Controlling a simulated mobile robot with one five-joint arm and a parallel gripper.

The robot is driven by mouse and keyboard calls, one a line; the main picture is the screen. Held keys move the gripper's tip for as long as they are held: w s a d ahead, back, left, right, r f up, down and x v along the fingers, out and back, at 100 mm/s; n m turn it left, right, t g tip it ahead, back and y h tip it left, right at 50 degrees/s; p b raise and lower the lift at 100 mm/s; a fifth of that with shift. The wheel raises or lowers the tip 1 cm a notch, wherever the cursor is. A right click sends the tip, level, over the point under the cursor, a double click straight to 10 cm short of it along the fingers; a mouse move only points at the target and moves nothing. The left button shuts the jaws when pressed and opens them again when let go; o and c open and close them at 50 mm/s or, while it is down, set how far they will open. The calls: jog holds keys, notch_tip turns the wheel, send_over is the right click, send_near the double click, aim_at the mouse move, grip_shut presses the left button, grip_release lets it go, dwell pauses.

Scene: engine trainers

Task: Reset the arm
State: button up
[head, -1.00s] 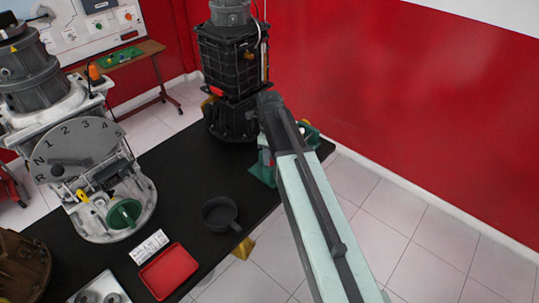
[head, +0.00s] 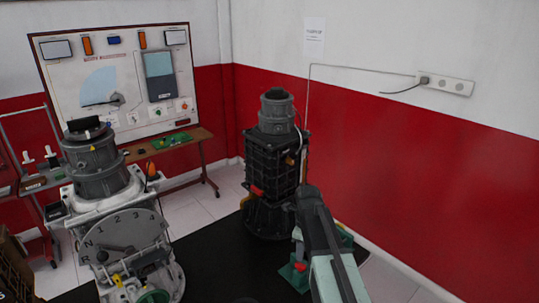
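My arm (head: 337,270) rises from the bottom edge, right of centre in the head view. It has a pale mint link and a dark grey far end. No gripper fingers show past that end, so I cannot see whether they hold anything. The arm's far end overlaps the right side of a tall black ribbed machine (head: 270,165) in the picture. I cannot tell whether they touch. A green fixture (head: 295,277) on the table is partly hidden behind my arm.
A grey-white engine trainer (head: 110,240) with a numbered dial stands at left on the black table (head: 222,265). Behind are a panel board (head: 120,85) and a wooden bench (head: 185,140). A red and white wall with a socket strip (head: 445,85) runs along the right.

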jog(key=s+n, duration=1.3)
jog(key=n, duration=1.1)
jog(key=shift+s+d+f, duration=0.15)
jog(key=shift+s+f, duration=0.05)
jog(key=shift+f, duration=0.15)
